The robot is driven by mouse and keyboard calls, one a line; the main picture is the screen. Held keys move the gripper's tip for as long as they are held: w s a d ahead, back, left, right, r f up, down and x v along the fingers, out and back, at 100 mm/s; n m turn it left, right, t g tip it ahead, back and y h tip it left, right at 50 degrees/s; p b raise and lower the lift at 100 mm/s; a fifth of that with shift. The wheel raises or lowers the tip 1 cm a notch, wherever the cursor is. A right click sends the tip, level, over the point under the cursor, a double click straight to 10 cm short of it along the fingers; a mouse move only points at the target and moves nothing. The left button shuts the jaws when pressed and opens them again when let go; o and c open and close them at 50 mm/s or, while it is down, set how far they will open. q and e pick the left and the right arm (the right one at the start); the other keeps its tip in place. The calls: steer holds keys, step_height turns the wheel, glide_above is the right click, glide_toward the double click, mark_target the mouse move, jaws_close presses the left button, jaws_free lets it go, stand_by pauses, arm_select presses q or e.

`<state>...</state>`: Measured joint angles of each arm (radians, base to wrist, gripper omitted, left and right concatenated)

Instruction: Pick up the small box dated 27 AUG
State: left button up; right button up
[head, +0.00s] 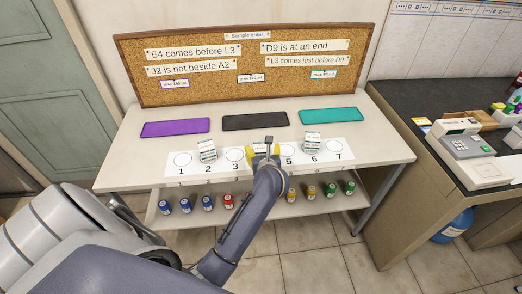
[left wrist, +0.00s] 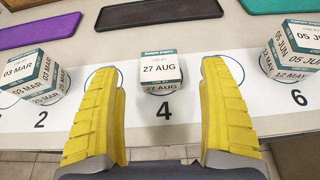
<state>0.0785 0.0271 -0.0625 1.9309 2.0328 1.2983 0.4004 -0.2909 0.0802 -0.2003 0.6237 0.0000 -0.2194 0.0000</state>
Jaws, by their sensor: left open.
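The small box dated 27 AUG (left wrist: 161,72) stands on circle 4 of the white numbered strip, seen in the left wrist view. In the head view my left gripper (head: 264,150) mostly covers it. My left gripper, with yellow fingers, is also in the left wrist view (left wrist: 160,110); it is open, with one finger to each side of the box's line and the box beyond the tips. No contact shows. A box dated 03 MAR (left wrist: 35,75) stands on circle 2, and a box dated 05 JUN (left wrist: 294,50) stands by number 6. My right gripper is not in view.
The numbered strip (head: 221,168) lies on the table. Behind it are purple (head: 175,127), black (head: 254,121) and teal (head: 331,115) mats. A cork board (head: 245,60) with notes stands at the back. Several small coloured-capped bottles sit on the lower shelf (head: 250,213).

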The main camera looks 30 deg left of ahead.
mark_target(260, 146)
arm_select(q)
steer(key=shift+x, duration=3.7)
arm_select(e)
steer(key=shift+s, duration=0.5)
arm_select(q)
steer(key=shift+s+f, duration=0.1)
steer(key=shift+f, duration=0.15)
steer(key=c, duration=1.3)
